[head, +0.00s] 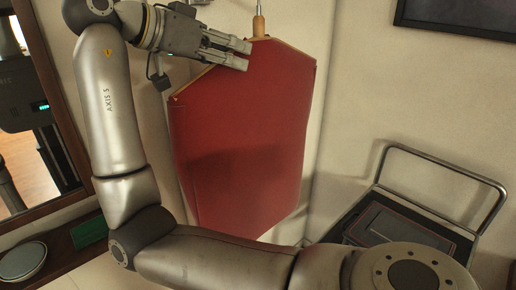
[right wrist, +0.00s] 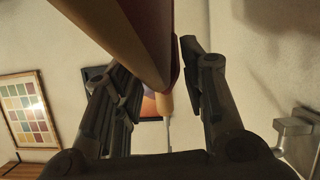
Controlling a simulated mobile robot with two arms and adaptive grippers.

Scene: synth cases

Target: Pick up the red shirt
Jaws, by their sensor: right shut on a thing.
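The red shirt (head: 240,140) hangs as a flat red panel from a wooden hanger (head: 259,28) on a metal hook against the wall. My right gripper (head: 246,55) is at its upper left edge, close below the hanger neck, and is shut on the shirt. In the right wrist view, the red shirt (right wrist: 140,35) comes down from the top between the two fingers, with the wooden hanger neck beside it. The exact contact at the fingertips is partly hidden there. My left gripper is not in view.
A cart with a metal handle (head: 447,165) and a dark tray stands at the right. A wood-framed mirror (head: 62,110) is at the left, above a dark shelf (head: 65,245) with a round dish (head: 22,261). A dark framed picture (head: 460,15) hangs at upper right.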

